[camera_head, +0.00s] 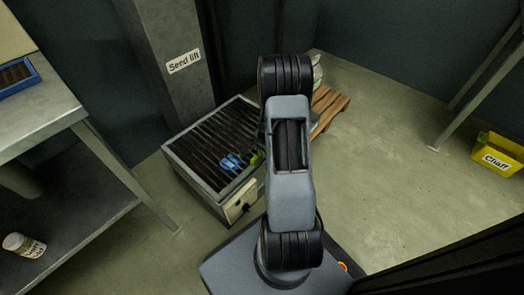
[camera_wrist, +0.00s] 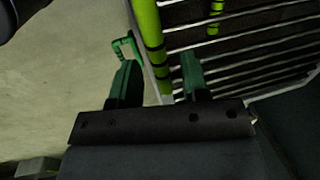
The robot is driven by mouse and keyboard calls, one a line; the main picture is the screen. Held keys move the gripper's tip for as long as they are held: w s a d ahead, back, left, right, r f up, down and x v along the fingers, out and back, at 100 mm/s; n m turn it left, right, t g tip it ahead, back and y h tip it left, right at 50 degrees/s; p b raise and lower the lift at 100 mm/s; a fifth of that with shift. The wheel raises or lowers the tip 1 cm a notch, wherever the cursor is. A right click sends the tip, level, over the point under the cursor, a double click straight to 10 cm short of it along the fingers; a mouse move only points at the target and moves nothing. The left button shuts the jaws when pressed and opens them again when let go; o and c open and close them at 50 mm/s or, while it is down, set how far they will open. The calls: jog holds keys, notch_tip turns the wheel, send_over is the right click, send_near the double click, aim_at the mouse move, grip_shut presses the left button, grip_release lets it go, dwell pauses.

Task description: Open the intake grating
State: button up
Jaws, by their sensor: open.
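The intake grating (camera_head: 208,138) is a panel of dark parallel bars lying flat across the top of a grey metal box beside the seed lift column. Its pale bars also show in the wrist view (camera_wrist: 245,42). A lime-green bar with black bands (camera_wrist: 148,28) runs along the grating's near edge. My gripper (camera_wrist: 160,62) is open, with its dark green fingers on either side of the lime-green bar's lower end. I cannot tell whether either finger touches it. My arm hides the box's right side in the head view.
The seed lift column (camera_head: 172,45) rises behind the box. A metal table (camera_head: 55,110) stands at left, with a jar (camera_head: 24,245) on its lower shelf. A wooden pallet (camera_head: 328,104) lies behind my arm. A yellow chaff bin (camera_head: 498,154) is at right, past clear floor.

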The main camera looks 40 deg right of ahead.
jog(key=shift+c, duration=0.3)
grip_shut()
jog(key=shift+a, duration=0.1)
